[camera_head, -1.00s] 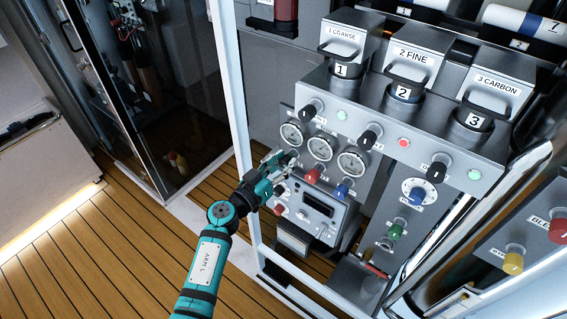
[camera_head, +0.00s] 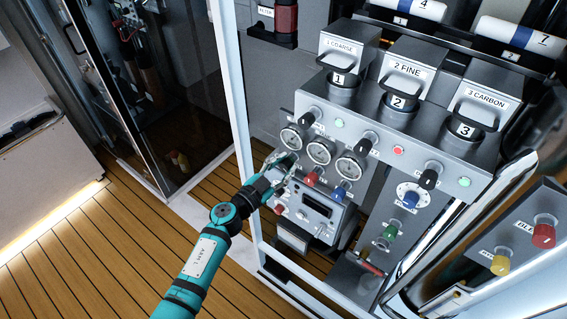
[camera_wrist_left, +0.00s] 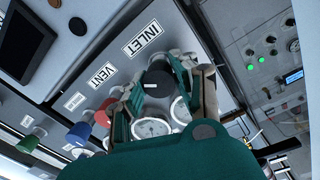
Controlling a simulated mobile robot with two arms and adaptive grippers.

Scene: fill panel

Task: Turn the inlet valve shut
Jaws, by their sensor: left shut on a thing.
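My left gripper (camera_head: 277,163) reaches to the lower panel below the left gauge in the head view. In the left wrist view the gripper (camera_wrist_left: 168,82) is shut on the dark round knob of the inlet valve (camera_wrist_left: 158,80), one finger on each side. The white INLET label (camera_wrist_left: 143,38) is just beyond the knob. In the head view the gripper largely hides this knob. My right gripper is not in view.
The red vent knob (camera_head: 313,177) and blue knob (camera_head: 339,193) are close to the right of my gripper. Round gauges (camera_head: 319,151) are just above. A white upright frame post (camera_head: 237,110) stands left of the panel. A green knob (camera_head: 390,231) is lower right.

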